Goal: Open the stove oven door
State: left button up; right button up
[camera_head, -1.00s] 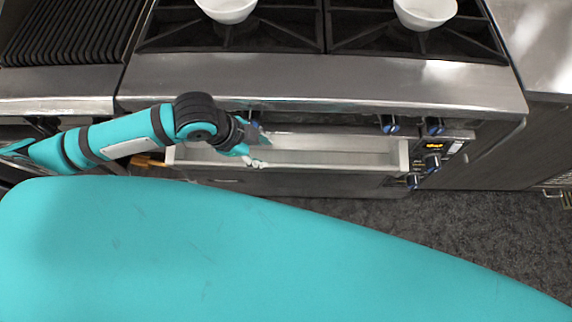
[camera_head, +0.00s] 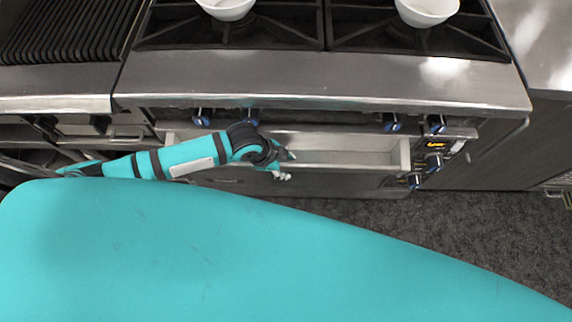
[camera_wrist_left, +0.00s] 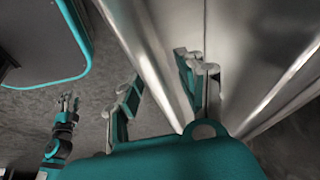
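The stove (camera_head: 330,80) stands ahead in the head view. Below its knobs is the oven door front (camera_head: 330,180), with a long pale metal handle bar (camera_head: 345,165) and an end bracket (camera_head: 404,153) at the right. I see no clear opening into the oven. My left gripper (camera_head: 284,167) is at the middle-left of the bar. In the left wrist view my left gripper (camera_wrist_left: 160,90) has its fingers apart, on either side of a bright metal strip; contact is unclear. My right gripper (camera_wrist_left: 67,102) shows small at the left of that view, fingers seemingly apart.
White bowls (camera_head: 427,10) sit on the burners. A grill (camera_head: 65,30) stands left. Grey floor (camera_head: 450,225) is free at the lower right.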

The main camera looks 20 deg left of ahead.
pick_arm(q)
jog(key=shift+w+d+f, duration=0.15)
jog(key=shift+d+f, duration=0.05)
jog(key=shift+f, duration=0.35)
grip_shut()
